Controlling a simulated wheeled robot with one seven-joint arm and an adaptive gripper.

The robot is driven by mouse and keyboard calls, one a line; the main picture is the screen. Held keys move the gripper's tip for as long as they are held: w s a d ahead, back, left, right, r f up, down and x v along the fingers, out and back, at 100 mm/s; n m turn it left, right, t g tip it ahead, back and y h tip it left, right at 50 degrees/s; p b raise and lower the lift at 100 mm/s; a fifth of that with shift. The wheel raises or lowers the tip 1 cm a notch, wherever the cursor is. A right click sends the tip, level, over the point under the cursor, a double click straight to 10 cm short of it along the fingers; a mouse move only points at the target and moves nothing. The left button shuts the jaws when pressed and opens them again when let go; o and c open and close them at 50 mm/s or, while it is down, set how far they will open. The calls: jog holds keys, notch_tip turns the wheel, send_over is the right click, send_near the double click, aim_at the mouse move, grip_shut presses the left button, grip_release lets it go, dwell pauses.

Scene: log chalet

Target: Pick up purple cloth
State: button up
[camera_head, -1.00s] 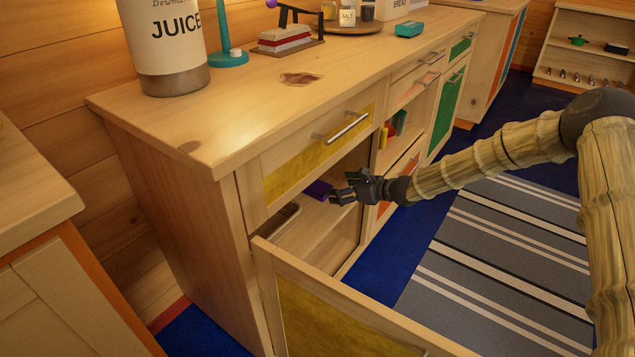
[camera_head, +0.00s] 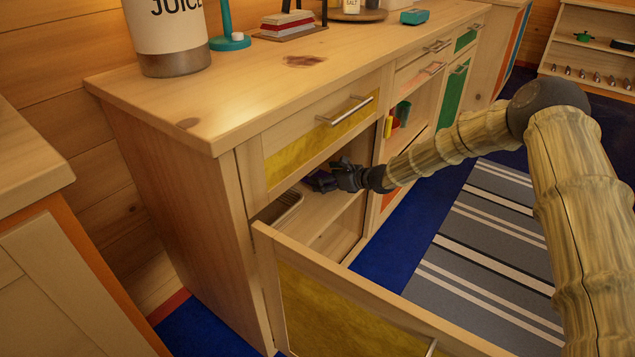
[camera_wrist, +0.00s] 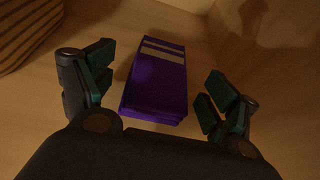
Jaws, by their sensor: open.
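The purple cloth (camera_wrist: 157,82) is folded into a thick rectangle with two pale stripes near its far end. It lies on the cabinet shelf (camera_head: 322,237), inside the open compartment. In the head view the cloth (camera_head: 317,181) is mostly hidden behind my gripper (camera_head: 338,178). In the wrist view my gripper (camera_wrist: 160,92) is open, with one finger on each side of the cloth.
The open cabinet door (camera_head: 340,300) with a yellow panel stands in front of the compartment. A light tray-like object (camera_head: 280,207) lies left on the shelf. The yellow drawer (camera_head: 320,135) is just above. A ribbed object (camera_wrist: 25,30) is at upper left in the wrist view.

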jog(key=shift+w+a+f, duration=0.2)
jog(key=shift+w+a, duration=0.15)
jog(key=shift+a, duration=0.15)
jog(key=c, duration=0.9)
